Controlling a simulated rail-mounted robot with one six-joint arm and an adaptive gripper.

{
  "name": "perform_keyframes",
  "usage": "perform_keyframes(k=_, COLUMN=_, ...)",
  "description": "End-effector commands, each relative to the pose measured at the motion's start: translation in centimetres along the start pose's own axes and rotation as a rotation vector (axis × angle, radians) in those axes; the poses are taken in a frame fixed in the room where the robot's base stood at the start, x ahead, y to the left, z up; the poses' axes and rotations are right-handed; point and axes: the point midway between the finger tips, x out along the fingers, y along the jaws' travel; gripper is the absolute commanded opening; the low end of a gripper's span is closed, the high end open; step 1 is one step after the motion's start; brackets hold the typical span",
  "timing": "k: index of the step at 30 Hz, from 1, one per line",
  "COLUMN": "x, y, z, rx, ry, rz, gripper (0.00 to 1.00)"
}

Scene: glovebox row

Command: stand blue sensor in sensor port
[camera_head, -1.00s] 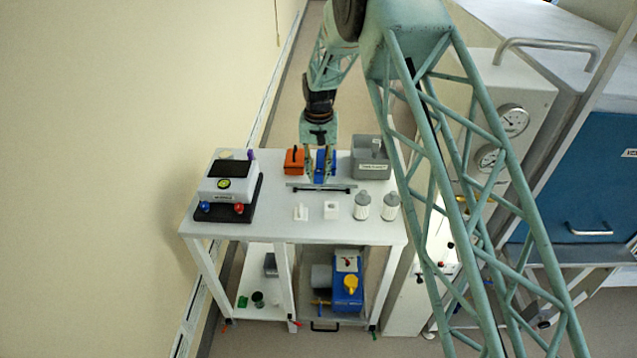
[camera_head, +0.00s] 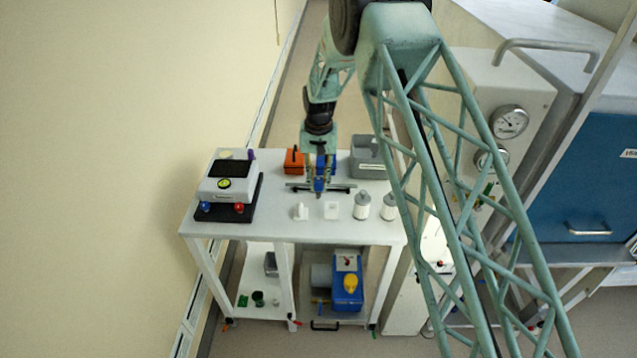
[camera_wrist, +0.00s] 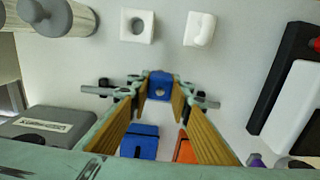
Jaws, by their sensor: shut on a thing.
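My gripper (camera_head: 319,188) is over the middle of the white table. Its tan fingers are shut on the blue sensor (camera_wrist: 161,84), which sits between the fingertips in the wrist view. The fingers hide most of the sensor in the head view. A white block with a round hole (camera_head: 331,210), which looks like the sensor port, stands in front of the gripper, apart from it; it also shows at the top of the wrist view (camera_wrist: 138,25). Dark-ended bars (camera_wrist: 98,90) lie either side of the fingertips; I cannot tell what they belong to.
A white L-shaped piece (camera_head: 300,212) is left of the holed block, and two white-grey jars (camera_head: 362,206) are right. An orange box (camera_head: 294,160), a blue block (camera_wrist: 140,141) and a grey bin (camera_head: 367,160) are behind. A white instrument on a black base (camera_head: 229,190) is at left.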

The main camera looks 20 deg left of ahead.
Motion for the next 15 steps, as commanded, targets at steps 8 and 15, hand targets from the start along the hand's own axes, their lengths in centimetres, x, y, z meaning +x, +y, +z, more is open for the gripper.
perform_keyframes(k=8, x=0.24, y=0.0, z=0.0, rx=0.0, ry=0.0, rz=0.0, gripper=0.31)
perform_keyframes(k=15, x=0.24, y=0.0, z=0.0, rx=0.0, ry=0.0, rz=0.0, gripper=0.32)
